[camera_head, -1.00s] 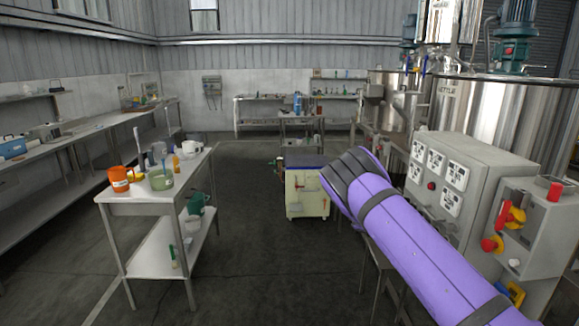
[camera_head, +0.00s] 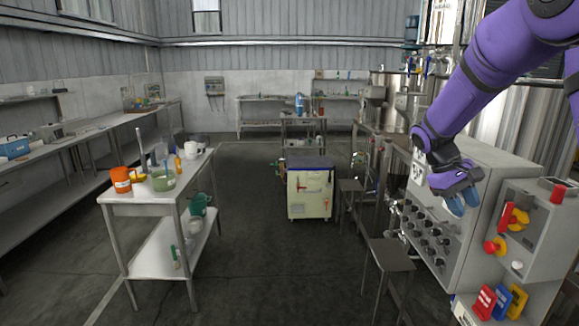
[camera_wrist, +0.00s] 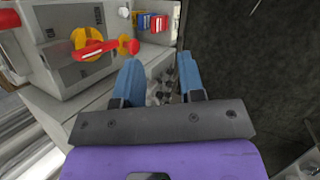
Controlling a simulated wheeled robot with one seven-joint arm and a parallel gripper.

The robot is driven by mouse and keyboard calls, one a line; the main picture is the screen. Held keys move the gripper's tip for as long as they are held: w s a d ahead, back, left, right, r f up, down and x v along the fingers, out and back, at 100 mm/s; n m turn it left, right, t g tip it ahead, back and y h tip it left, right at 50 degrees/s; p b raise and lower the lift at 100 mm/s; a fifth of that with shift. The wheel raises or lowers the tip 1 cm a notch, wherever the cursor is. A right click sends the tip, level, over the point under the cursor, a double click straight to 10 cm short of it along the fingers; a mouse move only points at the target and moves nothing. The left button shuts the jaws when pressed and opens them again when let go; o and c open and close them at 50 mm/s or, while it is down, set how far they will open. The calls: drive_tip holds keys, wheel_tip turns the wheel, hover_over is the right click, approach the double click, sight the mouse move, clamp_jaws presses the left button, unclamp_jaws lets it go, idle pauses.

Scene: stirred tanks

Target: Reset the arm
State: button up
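My purple arm reaches in from the upper right in the head view. My gripper (camera_head: 456,205) points down in front of the grey control cabinet (camera_head: 478,160), near its knobs. In the wrist view my gripper (camera_wrist: 161,80) shows two blue fingers standing apart with nothing held between them. Beyond the fingers lie the dark knobs (camera_wrist: 165,88) of the cabinet panel. The smaller switch box with a red and yellow handle (camera_wrist: 92,46) is at the left of the wrist view. Whether my gripper touches the cabinet cannot be told.
Red, blue and yellow tags (camera_head: 500,302) hang below the switch box (camera_head: 538,228). A stool (camera_head: 391,255) stands below the knobs. A steel table (camera_head: 150,195) with cups is at the left. A cream cabinet (camera_head: 309,190) stands mid-floor. The floor between (camera_head: 260,260) is clear.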

drive_tip(key=s+a+r+t+y, duration=0.1)
drive_tip(key=s+a+r+t, duration=0.2)
drive_tip(key=s, duration=0.6)
drive_tip(key=s+a+r+m+t+y, duration=0.1)
drive_tip(key=s+a+r+t+y, duration=0.1)
drive_tip(key=s, duration=0.7)
drive_tip(key=s+a+r+m+t+y, duration=0.1)
drive_tip(key=s+a+r, duration=0.4)
drive_tip(key=s, duration=0.5)
drive_tip(key=r+t+y, duration=0.1)
drive_tip(key=t, duration=0.1)
drive_tip(key=shift+t, duration=0.4)
drive_tip(key=shift+s+d, duration=0.1)
drive_tip(key=shift+s, duration=0.05)
